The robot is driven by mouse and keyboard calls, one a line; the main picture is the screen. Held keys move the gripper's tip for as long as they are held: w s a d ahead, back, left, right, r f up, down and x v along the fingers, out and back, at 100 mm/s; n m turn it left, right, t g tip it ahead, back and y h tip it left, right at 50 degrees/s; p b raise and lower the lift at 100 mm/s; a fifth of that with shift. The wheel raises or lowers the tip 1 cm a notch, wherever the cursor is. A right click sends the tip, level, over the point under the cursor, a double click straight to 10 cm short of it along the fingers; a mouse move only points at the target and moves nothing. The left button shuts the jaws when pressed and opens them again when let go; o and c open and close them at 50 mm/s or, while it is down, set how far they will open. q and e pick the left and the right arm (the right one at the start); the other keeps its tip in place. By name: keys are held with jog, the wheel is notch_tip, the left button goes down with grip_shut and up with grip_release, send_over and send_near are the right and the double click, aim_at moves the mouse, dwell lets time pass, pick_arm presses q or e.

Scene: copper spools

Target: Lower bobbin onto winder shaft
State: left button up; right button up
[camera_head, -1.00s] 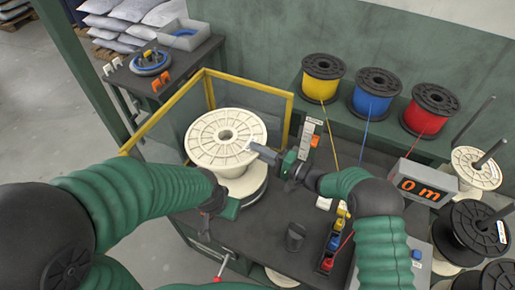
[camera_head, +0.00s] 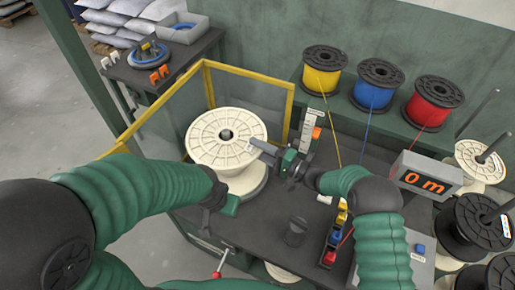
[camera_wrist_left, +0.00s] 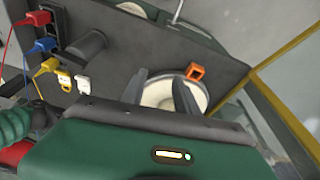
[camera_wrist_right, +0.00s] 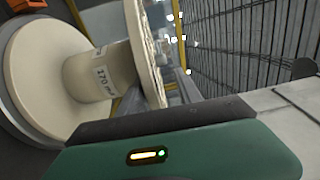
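The cream bobbin (camera_head: 207,151) is level at the winder on the bench. The dark tip of the winder shaft (camera_head: 226,134) shows in its centre hole. In the right wrist view the bobbin's labelled core (camera_wrist_right: 95,78) shows between two flanges. My right gripper (camera_head: 263,149) is closed at the right rim of the upper flange, which lies against the visible finger in its wrist view (camera_wrist_right: 132,101). My left gripper (camera_wrist_left: 164,90) has its fingers apart, with a cream round part beyond them. In the head view it is low at the bobbin's front left; contact is unclear.
Yellow-framed guard panels (camera_head: 246,82) stand behind and left of the bobbin. A dark cup (camera_head: 296,231), coloured clips (camera_head: 334,242) and a display reading 0 m (camera_head: 425,179) are to the right. Yellow, blue and red spools (camera_head: 376,84) sit on the back shelf.

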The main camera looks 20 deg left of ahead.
jog(key=shift+f, duration=0.2)
jog(key=shift+d, duration=0.25)
jog(key=b+v, duration=0.1)
jog(key=v, duration=1.5)
jog(key=shift+d+b, duration=0.25)
jog(key=shift+b, duration=0.1)
jog(key=shift+s+a, duration=0.1)
jog(key=shift+r, duration=0.1)
